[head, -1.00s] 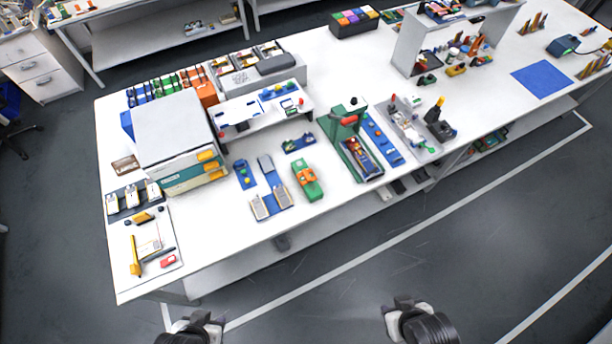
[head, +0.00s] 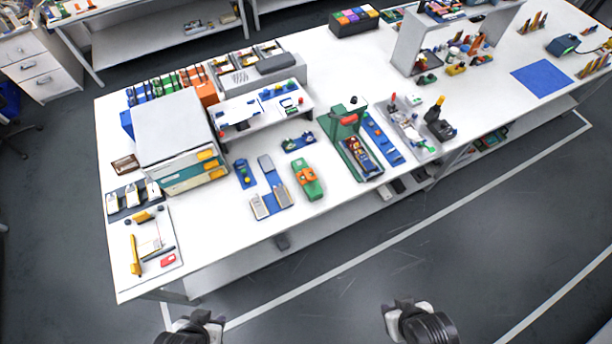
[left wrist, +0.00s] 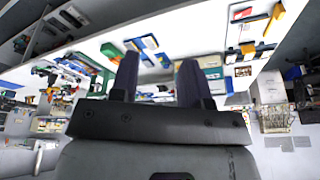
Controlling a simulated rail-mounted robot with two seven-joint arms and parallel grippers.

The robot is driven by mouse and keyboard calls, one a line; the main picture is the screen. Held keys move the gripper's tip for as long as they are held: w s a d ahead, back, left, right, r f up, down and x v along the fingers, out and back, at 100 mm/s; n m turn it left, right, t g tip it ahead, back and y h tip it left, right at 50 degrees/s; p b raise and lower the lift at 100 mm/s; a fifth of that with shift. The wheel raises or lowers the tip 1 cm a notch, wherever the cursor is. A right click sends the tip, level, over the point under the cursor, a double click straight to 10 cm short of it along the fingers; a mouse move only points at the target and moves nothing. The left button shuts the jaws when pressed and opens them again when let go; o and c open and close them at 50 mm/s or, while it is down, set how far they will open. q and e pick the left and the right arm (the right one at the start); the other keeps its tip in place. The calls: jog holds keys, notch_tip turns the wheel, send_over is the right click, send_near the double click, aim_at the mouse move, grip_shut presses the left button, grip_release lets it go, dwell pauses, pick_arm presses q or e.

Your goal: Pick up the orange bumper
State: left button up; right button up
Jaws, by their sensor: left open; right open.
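An orange piece, which looks like the orange bumper (head: 306,174), sits on a green block (head: 314,191) near the front middle of the white table in the head view. My left gripper (head: 206,318) is at the bottom of the head view, in front of the table and well apart from the orange piece. In the left wrist view its two dark fingers (left wrist: 158,78) stand apart with nothing between them. My right gripper (head: 408,306) is also in front of the table, open and empty. I cannot make out the orange piece surely in the left wrist view.
Beside the green block are a blue-and-grey fixture (head: 271,198) on the left and a green press (head: 346,140) on the right. A large white-topped box (head: 178,128) stands further left.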

pick_arm(q)
jog(key=o, duration=1.1)
